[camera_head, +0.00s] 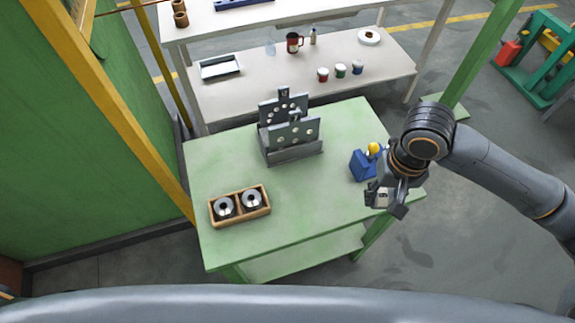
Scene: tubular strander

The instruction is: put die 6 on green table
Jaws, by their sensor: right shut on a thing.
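The green table (310,195) stands in the middle of the head view. My right gripper (381,198) is over or just beside its right edge, pointing down and shut on a small grey piece, apparently a die (382,200). The fingers hide most of it and no number can be read. Two ring-shaped dies, the left one (223,207) and the right one (252,199), sit in a wooden box (240,217) at the table's front left. My left gripper is not in view.
A grey rack with upright holed plates (291,137) stands at the table's back. A blue device with a yellow knob (362,166) is close behind my right gripper. The table's middle and front right are clear. A white shelf (300,75) with cups is behind.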

